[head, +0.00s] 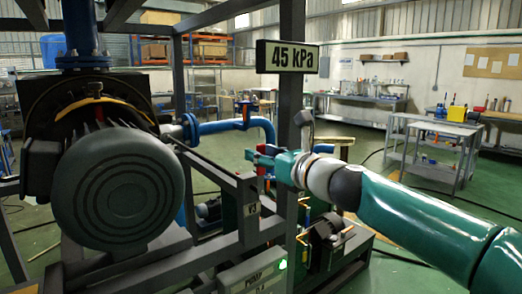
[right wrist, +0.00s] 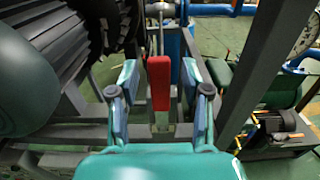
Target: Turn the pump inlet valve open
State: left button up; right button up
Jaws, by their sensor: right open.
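A red valve handle (right wrist: 158,83) stands upright between the open fingers of my right gripper (right wrist: 160,75) in the right wrist view. Gaps show on both sides of it, so the fingers look apart from it. In the head view my teal right gripper (head: 263,160) reaches in from the right to the frame post, and a bit of the red handle (head: 262,172) shows at its fingers. A small tag reading V3 (head: 252,209) sits on the frame beam below. The valve body is mostly hidden. My left gripper is not in view.
A large dark green motor (head: 118,190) fills the left of the head view. A grey post (head: 291,90) with a "45 kPa" sign (head: 287,58) stands close to my right gripper. Blue pipes (head: 225,126) run behind. A pump box (head: 252,272) with a green light sits low in front.

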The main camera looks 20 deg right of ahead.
jog(key=shift+w+a, duration=0.25)
jog(key=shift+w, duration=0.35)
grip_shut()
